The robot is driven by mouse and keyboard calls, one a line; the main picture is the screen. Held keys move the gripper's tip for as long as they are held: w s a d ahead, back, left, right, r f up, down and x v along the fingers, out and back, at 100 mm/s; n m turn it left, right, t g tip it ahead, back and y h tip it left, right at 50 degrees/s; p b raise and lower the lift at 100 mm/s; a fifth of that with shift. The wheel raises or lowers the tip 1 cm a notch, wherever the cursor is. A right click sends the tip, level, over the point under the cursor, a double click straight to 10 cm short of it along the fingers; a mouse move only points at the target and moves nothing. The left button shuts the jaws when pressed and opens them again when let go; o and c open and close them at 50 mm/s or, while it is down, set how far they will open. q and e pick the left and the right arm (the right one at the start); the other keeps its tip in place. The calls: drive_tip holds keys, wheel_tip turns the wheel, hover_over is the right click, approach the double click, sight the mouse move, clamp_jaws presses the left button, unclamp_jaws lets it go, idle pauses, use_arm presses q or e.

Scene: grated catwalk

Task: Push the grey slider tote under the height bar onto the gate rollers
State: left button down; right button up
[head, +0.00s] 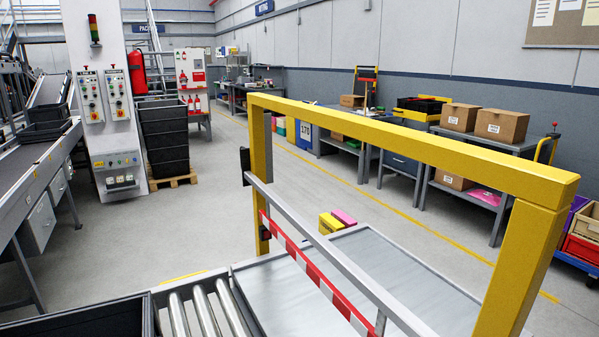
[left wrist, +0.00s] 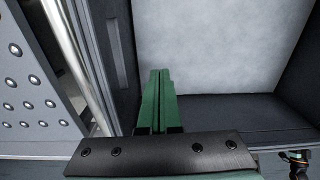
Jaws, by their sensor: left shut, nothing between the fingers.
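A dark grey tote (head: 75,322) shows only its far part at the bottom left of the head view. Beside it on the right are several silver gate rollers (head: 205,308). A yellow gate frame (head: 400,140) stands past the rollers, with a red-and-white striped height bar (head: 308,268) slung low across it. In the left wrist view my left gripper (left wrist: 159,75) is shut and empty, its green fingers reaching over a dark-walled tote (left wrist: 240,118) with a pale bottom. I cannot tell whether the fingers touch it. My right gripper is in neither view.
A bare metal tray surface (head: 375,265) lies beyond the striped bar. A plate with ball rollers (left wrist: 30,90) and a silver roller show in the left wrist view. A conveyor (head: 45,165) stands at left, benches with boxes (head: 500,125) at back right.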

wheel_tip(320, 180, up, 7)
drive_tip(key=p, duration=0.7)
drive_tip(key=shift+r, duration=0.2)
